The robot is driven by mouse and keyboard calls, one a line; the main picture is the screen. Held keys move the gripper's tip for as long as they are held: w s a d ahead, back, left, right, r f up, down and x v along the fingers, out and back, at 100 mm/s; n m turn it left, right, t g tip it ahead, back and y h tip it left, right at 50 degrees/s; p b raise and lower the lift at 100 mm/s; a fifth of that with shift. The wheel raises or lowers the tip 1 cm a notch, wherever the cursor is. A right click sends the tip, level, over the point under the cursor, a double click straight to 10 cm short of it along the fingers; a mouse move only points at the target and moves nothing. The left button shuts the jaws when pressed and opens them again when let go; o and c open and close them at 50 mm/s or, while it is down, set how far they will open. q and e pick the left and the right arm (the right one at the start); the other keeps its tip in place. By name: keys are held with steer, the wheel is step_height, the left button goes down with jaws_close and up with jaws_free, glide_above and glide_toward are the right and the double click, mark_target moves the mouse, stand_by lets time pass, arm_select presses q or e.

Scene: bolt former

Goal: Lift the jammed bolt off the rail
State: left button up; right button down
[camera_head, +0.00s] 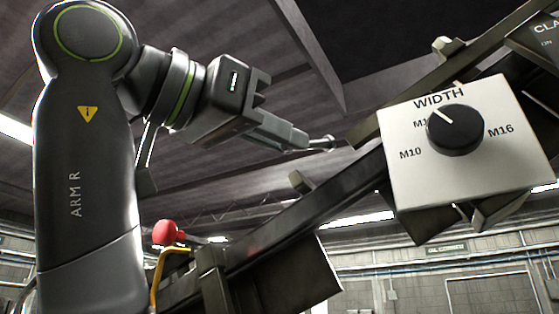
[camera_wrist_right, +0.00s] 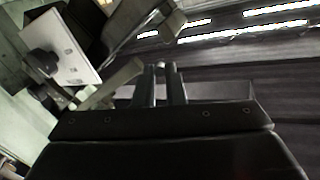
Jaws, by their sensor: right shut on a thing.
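My right gripper (camera_head: 298,142) reaches in from the left, and its fingers are shut on a metal bolt (camera_head: 325,143). The bolt's end sticks out past the fingertips. In the head view the bolt shows just left of and above the dark sloping rail (camera_head: 345,186), with a visible gap. In the right wrist view the two fingers (camera_wrist_right: 165,82) point away from the camera, and a small pale end of the bolt (camera_wrist_right: 160,65) shows between their tips. Most of the bolt is hidden by the fingers. My left gripper is not in view.
A white WIDTH panel (camera_head: 408,186) with a black knob (camera_head: 455,130) stands right of the gripper, in front of the rail. Another bolt-like piece (camera_head: 301,182) sits at the rail below the gripper. A red ball-topped lever (camera_head: 165,232) stands lower left. The space above the gripper looks free.

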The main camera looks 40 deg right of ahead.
step_height(320, 180, up, 6)
steer(key=s+b, duration=0.3)
steer(key=s, duration=1.6)
steer(key=shift+s, duration=0.2)
